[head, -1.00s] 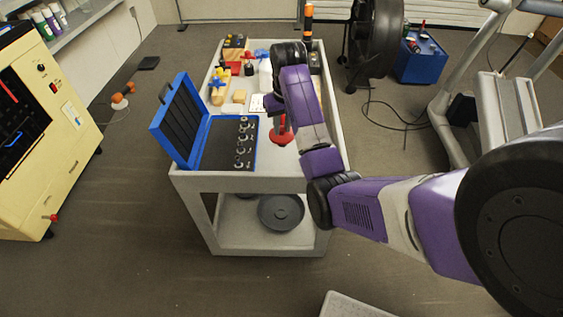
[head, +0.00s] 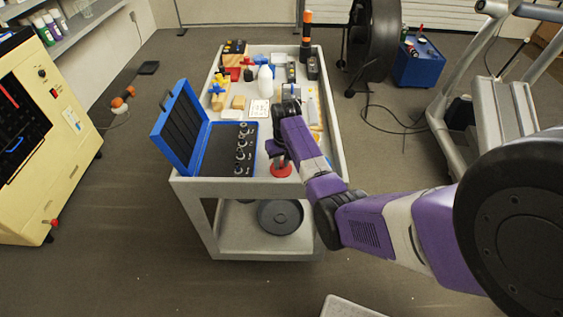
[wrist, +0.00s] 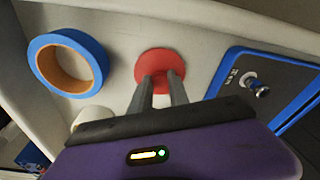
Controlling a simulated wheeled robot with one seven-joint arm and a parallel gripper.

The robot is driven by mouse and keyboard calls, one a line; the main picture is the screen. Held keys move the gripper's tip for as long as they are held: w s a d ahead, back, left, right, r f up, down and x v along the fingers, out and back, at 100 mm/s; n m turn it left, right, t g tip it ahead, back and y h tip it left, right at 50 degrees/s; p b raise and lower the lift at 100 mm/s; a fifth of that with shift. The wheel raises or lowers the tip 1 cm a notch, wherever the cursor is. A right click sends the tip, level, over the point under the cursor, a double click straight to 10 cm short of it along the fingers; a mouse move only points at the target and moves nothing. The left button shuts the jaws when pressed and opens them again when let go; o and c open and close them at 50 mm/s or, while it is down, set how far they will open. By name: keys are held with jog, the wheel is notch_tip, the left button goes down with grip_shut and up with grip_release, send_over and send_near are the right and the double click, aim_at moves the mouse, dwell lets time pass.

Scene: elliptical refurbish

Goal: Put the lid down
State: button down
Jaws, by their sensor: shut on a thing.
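A round red lid (head: 281,169) is at the near end of the cart top, just right of the open blue case. It also shows in the wrist view (wrist: 161,64), at the tips of the two grey fingers. My gripper (wrist: 160,84) is shut on the lid from above; in the head view the gripper (head: 276,148) is dark and partly hidden by my wrist. The lid looks flat and close to the cart surface, but I cannot tell whether it touches.
The blue case (head: 180,135) with sockets stands open to the left. A blue tape roll (wrist: 66,64) lies near the lid. A white bottle (head: 265,80), wooden blocks and tools fill the far part of the grey cart (head: 240,186). A dark round plate (head: 280,216) is on the lower shelf.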

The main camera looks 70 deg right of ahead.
aim_at(283, 172)
jog(key=shift+f, duration=0.1)
jog(key=c, duration=1.3)
grip_release()
jog(key=shift+o, duration=0.2)
notch_tip(283, 172, up, 12)
jog(key=s+a, duration=0.1)
jog(key=shift+s+a+b, duration=0.15)
jog(key=shift+b, duration=0.15)
